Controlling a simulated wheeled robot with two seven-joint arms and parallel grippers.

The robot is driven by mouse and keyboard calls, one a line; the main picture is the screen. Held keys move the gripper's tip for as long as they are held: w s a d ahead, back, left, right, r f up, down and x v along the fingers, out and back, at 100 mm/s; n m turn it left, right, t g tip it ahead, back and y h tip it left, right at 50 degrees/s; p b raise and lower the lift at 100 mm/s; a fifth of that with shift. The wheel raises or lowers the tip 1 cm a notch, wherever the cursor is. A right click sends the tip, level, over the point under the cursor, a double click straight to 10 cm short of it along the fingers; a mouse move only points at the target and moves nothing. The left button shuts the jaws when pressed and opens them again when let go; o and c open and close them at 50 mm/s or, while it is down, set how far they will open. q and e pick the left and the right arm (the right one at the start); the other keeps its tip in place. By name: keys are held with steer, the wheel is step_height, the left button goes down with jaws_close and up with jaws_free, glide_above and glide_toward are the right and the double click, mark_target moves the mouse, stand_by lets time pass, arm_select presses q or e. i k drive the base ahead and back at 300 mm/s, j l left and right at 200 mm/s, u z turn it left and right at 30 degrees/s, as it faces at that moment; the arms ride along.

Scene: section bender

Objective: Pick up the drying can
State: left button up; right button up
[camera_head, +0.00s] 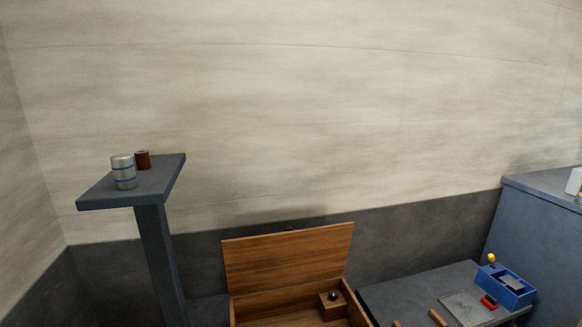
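Neither of my grippers is in view.
An open wooden chest (288,258) with its lid raised stands at bottom centre, with a small dark ball (333,295) inside. A low grey table (400,293) at right bears a blue box device (508,287). A taller blue-grey cabinet (535,235) stands at far right.

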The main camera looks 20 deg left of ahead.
mark_target(122, 165)
steer(key=u, duration=1.6)
